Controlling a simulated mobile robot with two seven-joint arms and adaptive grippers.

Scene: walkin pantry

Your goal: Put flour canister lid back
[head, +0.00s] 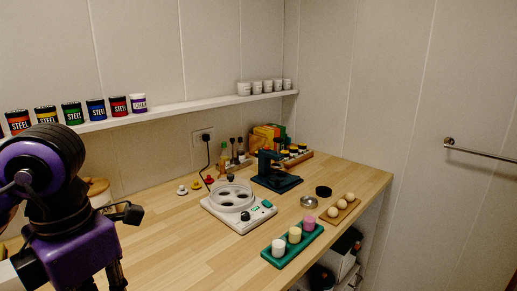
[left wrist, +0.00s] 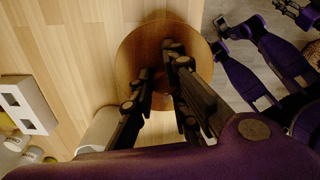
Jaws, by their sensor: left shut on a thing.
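A round brown wooden lid (left wrist: 140,50) fills the upper middle of the left wrist view. My left gripper (left wrist: 160,70) is shut on it, its dark fingers over the disc. In the head view my left arm comes in at the left and the gripper's fingers run off the bottom edge, so the held lid does not show there. A pale canister (head: 100,198) with a wood-coloured top stands behind my arm, partly hidden. A pale rounded thing (left wrist: 97,130) beside the lid in the wrist view is partly covered by my gripper. A dark jointed part at the wrist view's upper right may be my right gripper.
A white appliance (head: 236,208) stands mid-counter, with a green tray of coloured jars (head: 293,243) in front. A dark green stand (head: 277,180), a wooden egg tray (head: 340,207) and a black disc (head: 323,191) are farther right. A shelf of tins (head: 117,106) runs above. The counter's front middle is clear.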

